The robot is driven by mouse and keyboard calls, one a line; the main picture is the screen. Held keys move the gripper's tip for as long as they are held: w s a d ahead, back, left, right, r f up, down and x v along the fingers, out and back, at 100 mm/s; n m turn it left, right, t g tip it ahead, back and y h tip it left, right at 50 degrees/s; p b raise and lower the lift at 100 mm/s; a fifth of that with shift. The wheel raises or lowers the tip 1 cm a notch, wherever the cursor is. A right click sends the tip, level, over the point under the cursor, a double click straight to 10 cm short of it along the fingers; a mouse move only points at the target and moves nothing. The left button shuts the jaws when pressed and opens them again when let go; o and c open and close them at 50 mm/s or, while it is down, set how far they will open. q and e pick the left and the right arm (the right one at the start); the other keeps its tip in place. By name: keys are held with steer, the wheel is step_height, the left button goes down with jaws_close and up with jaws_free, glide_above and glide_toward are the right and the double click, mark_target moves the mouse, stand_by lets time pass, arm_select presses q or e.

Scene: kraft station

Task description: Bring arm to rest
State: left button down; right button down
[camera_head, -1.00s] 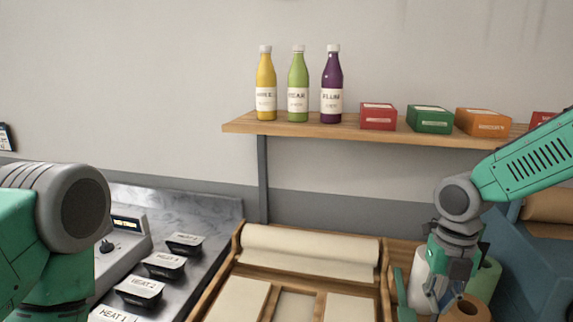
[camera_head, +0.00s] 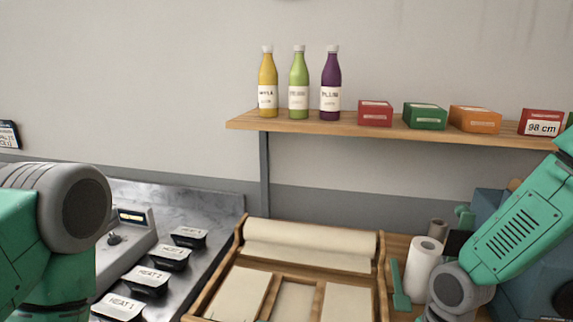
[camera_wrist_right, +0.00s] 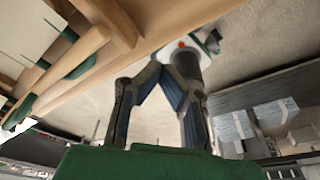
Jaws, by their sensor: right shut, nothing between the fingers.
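My right arm (camera_head: 510,235) comes in from the right in the head view and bends down to a grey wrist joint (camera_head: 455,288) at the bottom edge. Its gripper is below the head view's frame. In the right wrist view my right gripper (camera_wrist_right: 163,68) shows its two dark fingers meeting at the tips, shut and empty. My left arm (camera_head: 60,215) is at the left edge of the head view. Its gripper is out of view.
A white paper roll (camera_head: 424,265) stands just left of my right wrist, beside a green tool (camera_head: 399,290). A wooden tray (camera_head: 236,258) fills the bench middle. Black labelled containers (camera_head: 145,280) line the left. A shelf (camera_head: 335,127) holds bottles and boxes above.

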steer(key=s+f+m, duration=1)
steer(key=s+m, duration=0.1)
steer(key=m, duration=0.2)
steer(key=s+d+f+m+t+h, duration=0.25)
steer(key=s+d+m, duration=0.25)
steer(key=s+m, duration=0.5)
step_height(320, 180, down, 17)
steer(key=w+b, duration=0.1)
steer(key=b, duration=1.5)
steer(key=shift+w+r+m, duration=0.2)
steer(key=shift+w+m, duration=0.1)
steer(key=shift+w, duration=0.1)
steer(key=shift+g+y, duration=0.25)
steer(key=shift+w, duration=0.1)
